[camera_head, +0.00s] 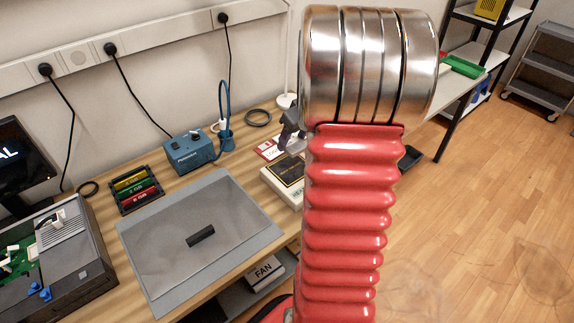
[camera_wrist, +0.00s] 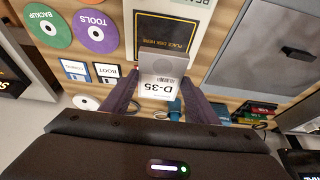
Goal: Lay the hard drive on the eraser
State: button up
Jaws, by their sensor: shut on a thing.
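The hard drive (camera_wrist: 160,65) is a grey slab with a white label reading D-35. My gripper (camera_wrist: 162,82) is shut on it, one dark purple finger on each side. The eraser (camera_head: 270,186) is a beige box on the bench with a black pad bordered in yellow. In the wrist view the eraser (camera_wrist: 198,18) shows "PLACE DISK HERE" on its pad, and the drive overlaps the pad's near edge in the picture. I cannot tell the height between them. In the head view my gripper (camera_head: 289,130) is just behind the eraser, and my red arm hides part of the area.
A grey board (camera_head: 145,238) with a dark bar (camera_head: 200,236) lies left of the eraser. A blue device (camera_head: 190,150) and a rack of coloured cartridges (camera_head: 135,187) stand behind it. Floppies (camera_wrist: 107,72) and round discs (camera_wrist: 95,30) lie on the eraser's other side.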

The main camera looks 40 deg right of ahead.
jog(key=shift+f, duration=3.1)
jog(key=shift+s, duration=0.1)
jog(key=shift+f, duration=1.85)
jog(key=shift+f, duration=0.1)
jog(key=o, duration=1.2)
